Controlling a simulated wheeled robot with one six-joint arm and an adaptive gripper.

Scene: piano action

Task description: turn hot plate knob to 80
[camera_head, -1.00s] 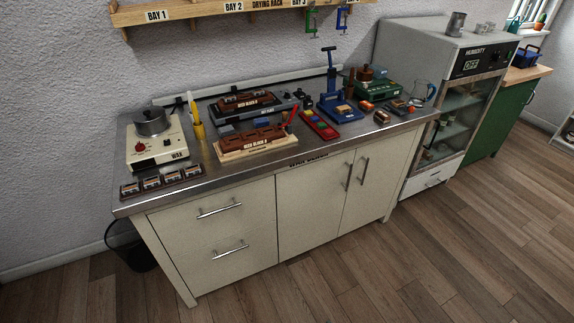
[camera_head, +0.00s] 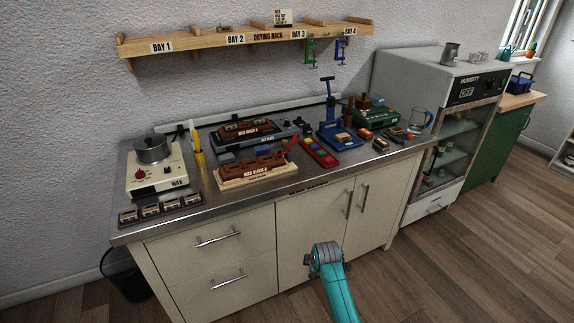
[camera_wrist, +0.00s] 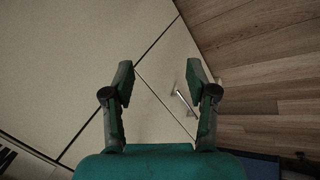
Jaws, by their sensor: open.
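The hot plate (camera_head: 172,177) is a cream box marked WAX at the left end of the steel bench. A grey lidded pot (camera_head: 152,150) stands on it. My teal arm shows low in the head view, in front of the bench cabinet, well right of and below the hot plate. In the wrist view my gripper (camera_wrist: 160,85) is open and empty, with its two fingers apart in front of the cabinet doors. The hot plate is not in the wrist view.
Small labelled blocks (camera_head: 160,208) lie in front of the hot plate. A yellow holder (camera_head: 198,158) stands just right of it. Brown-red seed blocks (camera_head: 258,168) and a blue press (camera_head: 335,130) fill the bench farther right. The drying rack (camera_head: 250,38) hangs above. Floor is open in front.

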